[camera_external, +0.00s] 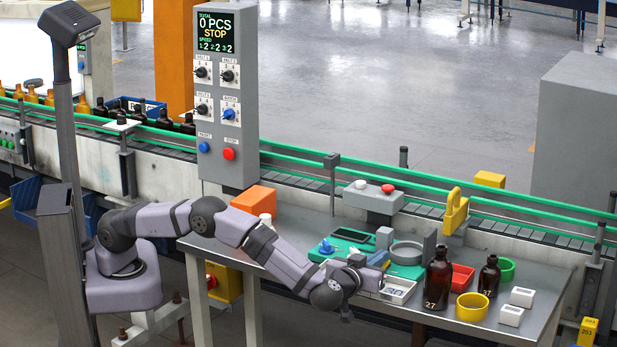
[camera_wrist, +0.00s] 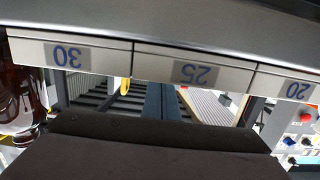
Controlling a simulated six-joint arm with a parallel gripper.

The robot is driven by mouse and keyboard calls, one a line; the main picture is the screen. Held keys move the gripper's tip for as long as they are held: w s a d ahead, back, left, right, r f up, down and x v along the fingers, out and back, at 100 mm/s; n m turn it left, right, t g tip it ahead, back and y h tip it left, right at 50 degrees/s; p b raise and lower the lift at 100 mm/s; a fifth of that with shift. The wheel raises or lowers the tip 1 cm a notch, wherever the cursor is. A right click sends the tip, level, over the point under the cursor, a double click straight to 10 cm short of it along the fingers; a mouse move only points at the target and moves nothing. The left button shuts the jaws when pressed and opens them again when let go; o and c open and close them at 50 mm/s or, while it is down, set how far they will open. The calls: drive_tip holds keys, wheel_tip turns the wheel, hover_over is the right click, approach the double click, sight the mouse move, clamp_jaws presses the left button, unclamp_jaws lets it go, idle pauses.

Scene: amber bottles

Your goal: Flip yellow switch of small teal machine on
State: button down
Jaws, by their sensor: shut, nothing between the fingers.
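The small teal machine (camera_external: 327,254) lies flat on the grey table in the external view. It has a dark display, a blue knob (camera_external: 326,246) and a grey ring (camera_external: 407,252). My gripper (camera_external: 380,258) is in front of the machine's right part and covers some of it. I cannot make out the yellow switch for certain; a small yellow spot (camera_external: 386,265) shows beside the fingertips. In the wrist view my gripper (camera_wrist: 162,84) shows its two blue fingers shut together and empty, near a pale strip labelled 30, 25 and 20 (camera_wrist: 195,72), upside down.
Brown bottles (camera_external: 438,280) and (camera_external: 488,277), a yellow ring (camera_external: 472,306), a red bin (camera_external: 461,276) and small white boxes (camera_external: 511,315) stand to the right. A white tray (camera_external: 398,290) is near the gripper. A grey button box (camera_external: 373,203) and an orange block (camera_external: 254,200) stand behind.

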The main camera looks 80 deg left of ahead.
drive_tip(key=shift+f, duration=0.15)
drive_tip(key=shift+f+b, duration=0.3)
drive_tip(key=shift+b, duration=0.65)
drive_tip(key=shift+a, duration=0.1)
drive_tip(key=shift+r, duration=0.15)
drive_tip(key=shift+w+r, duration=0.15)
drive_tip(key=shift+r, duration=0.35)
wheel_tip(320, 180, up, 3)
drive_tip(key=shift+r+b, duration=0.1)
drive_tip(key=shift+b, duration=0.8)
drive_tip(key=s+d+r+b, duration=0.2)
drive_tip(key=s+d+r, duration=0.1)
drive_tip(key=s+d, duration=0.3)
drive_tip(key=shift+s+r, duration=0.2)
drive_tip(key=shift+r, duration=0.1)
